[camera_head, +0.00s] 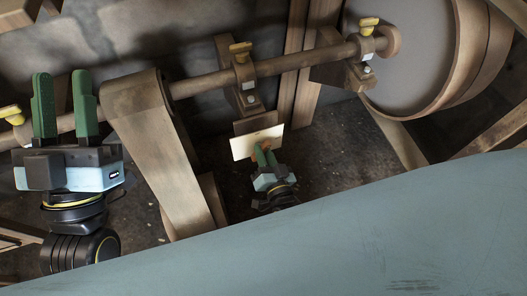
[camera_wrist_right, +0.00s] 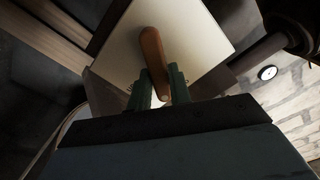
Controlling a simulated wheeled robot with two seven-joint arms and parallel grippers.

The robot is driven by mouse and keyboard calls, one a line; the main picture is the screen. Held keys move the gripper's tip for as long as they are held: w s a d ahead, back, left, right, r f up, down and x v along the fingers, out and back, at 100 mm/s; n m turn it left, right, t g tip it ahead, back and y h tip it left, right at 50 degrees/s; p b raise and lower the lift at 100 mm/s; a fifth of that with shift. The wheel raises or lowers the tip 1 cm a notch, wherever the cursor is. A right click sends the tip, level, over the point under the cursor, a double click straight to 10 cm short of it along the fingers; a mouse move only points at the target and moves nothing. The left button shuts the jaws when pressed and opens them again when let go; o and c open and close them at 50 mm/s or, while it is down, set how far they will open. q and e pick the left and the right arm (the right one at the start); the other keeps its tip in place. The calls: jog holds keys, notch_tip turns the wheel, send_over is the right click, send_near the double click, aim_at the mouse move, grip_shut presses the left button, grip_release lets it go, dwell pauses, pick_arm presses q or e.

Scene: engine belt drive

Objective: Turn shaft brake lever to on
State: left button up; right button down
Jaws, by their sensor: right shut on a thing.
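The shaft brake lever (camera_wrist_right: 153,52) shows in the right wrist view as a brown, rounded handle in front of a pale square plate (camera_wrist_right: 190,32). The plate also shows in the head view (camera_head: 243,148), below a bracket on the shaft. My right gripper (camera_head: 263,153) is at the plate; in the right wrist view its green fingers (camera_wrist_right: 160,85) are shut on the lever, one on each side. The lever cannot be made out in the head view. My left gripper (camera_head: 65,105) is open and empty, fingers upward, at the far left in front of the shaft.
A wide belt (camera_head: 155,150) hangs between my grippers. A large wheel (camera_head: 420,50) stands at the right. A blue-grey surface (camera_head: 330,250) fills the front.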

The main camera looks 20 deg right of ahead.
pick_arm(q)
jog(key=shift+s+a+r+t+h+b, duration=0.15)
jog(key=shift+s+r+t+b, duration=0.1)
jog(key=shift+s+t+b, duration=0.3)
jog(key=shift+s+a+r+t+h+b, duration=0.15)
jog(key=shift+s+r+t+b, duration=0.15)
jog(key=shift+t, duration=0.35)
pick_arm(e)
jog(key=shift+d+f+m, duration=0.15)
jog(key=shift+f+m, duration=0.05)
jog(key=shift+m, duration=2.6)
jog(key=shift+d+f+m, duration=0.1)
jog(key=shift+f+m, duration=0.05)
jog(key=shift+m, duration=2.65)
jog(key=c, duration=1.3)
grip_release()
jog(key=shift+w, duration=0.1)
